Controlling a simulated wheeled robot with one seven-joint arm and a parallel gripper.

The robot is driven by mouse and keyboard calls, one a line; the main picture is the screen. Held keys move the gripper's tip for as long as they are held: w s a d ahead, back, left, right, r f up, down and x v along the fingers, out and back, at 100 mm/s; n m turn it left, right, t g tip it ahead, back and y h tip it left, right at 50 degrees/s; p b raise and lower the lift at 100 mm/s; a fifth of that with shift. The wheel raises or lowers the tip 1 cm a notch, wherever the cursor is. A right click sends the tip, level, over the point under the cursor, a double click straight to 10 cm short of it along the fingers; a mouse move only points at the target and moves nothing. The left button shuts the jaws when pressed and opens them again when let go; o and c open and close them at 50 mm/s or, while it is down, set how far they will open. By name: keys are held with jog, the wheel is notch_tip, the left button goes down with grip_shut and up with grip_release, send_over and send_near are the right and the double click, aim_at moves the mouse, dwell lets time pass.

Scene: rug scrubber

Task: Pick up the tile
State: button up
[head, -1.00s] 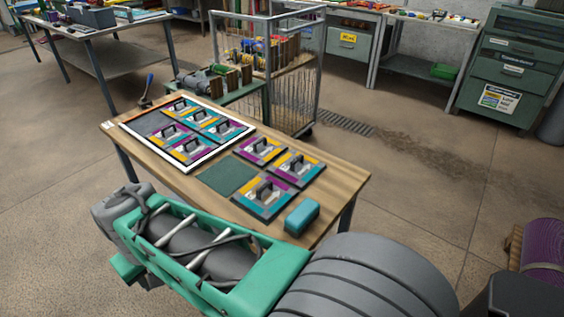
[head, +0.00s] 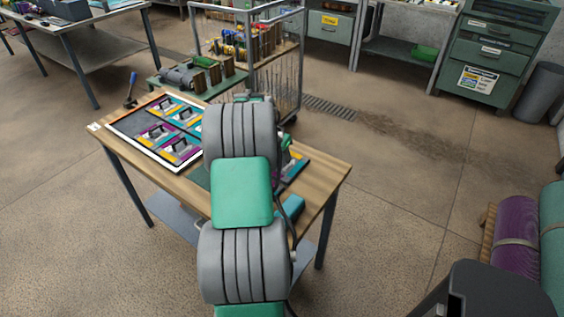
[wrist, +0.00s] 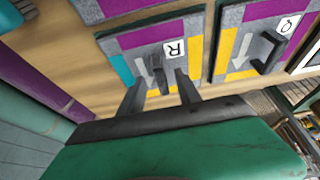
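A tile marked R (wrist: 185,27) lies on the wooden table, with purple, yellow, teal and grey patches and a dark upright handle (wrist: 158,74). My gripper (wrist: 161,92) is open, with one finger on each side of this handle in the wrist view. I cannot tell whether the fingers touch it. A tile marked Q (wrist: 236,45) lies beside it on the right. In the head view my arm hides my gripper and most of the loose tiles; a tile edge (head: 294,172) shows to its right.
The table (head: 328,178) also bears a white-framed tray (head: 122,130) with several tiles at the left and a teal block (head: 291,209) near the front edge. A wire cage trolley (head: 290,60) stands behind. Purple and teal rolls (head: 517,232) lie at the far right.

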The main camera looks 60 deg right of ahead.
jog(key=shift+x, duration=0.85)
jog(key=shift+w, duration=0.1)
grip_shut()
jog(key=shift+d+r, duration=0.1)
dwell(0.5)
